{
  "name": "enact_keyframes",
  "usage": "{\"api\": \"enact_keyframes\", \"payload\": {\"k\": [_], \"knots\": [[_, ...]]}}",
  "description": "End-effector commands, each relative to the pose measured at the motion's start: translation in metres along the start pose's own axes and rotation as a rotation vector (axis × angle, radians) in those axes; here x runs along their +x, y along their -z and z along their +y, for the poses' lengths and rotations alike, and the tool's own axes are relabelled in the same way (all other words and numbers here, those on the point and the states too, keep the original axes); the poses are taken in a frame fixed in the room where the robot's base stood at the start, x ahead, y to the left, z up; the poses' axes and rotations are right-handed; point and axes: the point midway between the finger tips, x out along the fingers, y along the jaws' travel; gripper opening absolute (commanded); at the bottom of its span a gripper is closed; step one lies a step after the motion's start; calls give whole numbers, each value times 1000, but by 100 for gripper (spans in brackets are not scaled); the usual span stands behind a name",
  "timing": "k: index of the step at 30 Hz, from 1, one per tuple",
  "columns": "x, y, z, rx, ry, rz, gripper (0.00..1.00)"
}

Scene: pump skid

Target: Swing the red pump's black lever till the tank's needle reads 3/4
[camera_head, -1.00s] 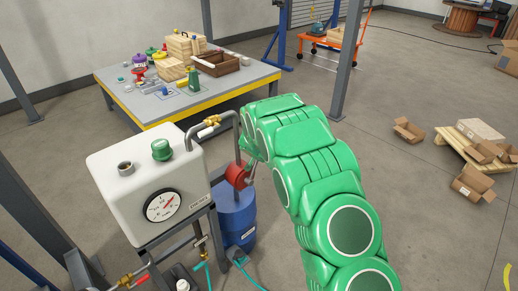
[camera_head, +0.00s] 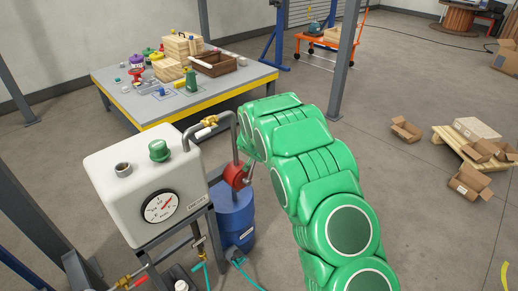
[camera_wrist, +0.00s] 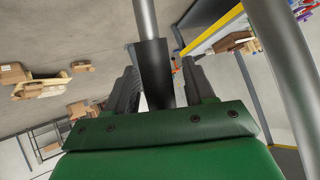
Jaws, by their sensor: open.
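The white tank (camera_head: 135,182) stands at the left in the head view. Its round gauge (camera_head: 160,207) faces me, with a red needle pointing to the upper right; the scale marks are too small to read exactly. The red pump (camera_head: 236,175) sits on a blue drum (camera_head: 235,215) right of the tank. In the wrist view the black lever grip (camera_wrist: 154,72) on its steel rod (camera_wrist: 146,18) lies between the fingers of my gripper (camera_wrist: 160,88), which is open around it. Whether a finger touches it I cannot tell. In the head view my arm hides the gripper and most of the lever.
A steel pipe (camera_wrist: 283,75) runs close along the right side in the wrist view. A yellow-edged workbench (camera_head: 205,112) with several items stands behind the tank. A blue-grey post (camera_head: 345,65) stands beyond my arm. Cardboard boxes (camera_head: 468,181) lie at the right; floor between is clear.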

Motion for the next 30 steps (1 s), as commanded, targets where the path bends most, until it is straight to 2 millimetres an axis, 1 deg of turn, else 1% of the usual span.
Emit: {"api": "enact_keyframes", "payload": {"k": [18, 24, 30], "knots": [[-60, 2, -2, 1, 2, 3, 54], [-71, -1, 0, -1, 0, 0, 54], [-74, -1, 0, -1, 0, -1, 54]]}}
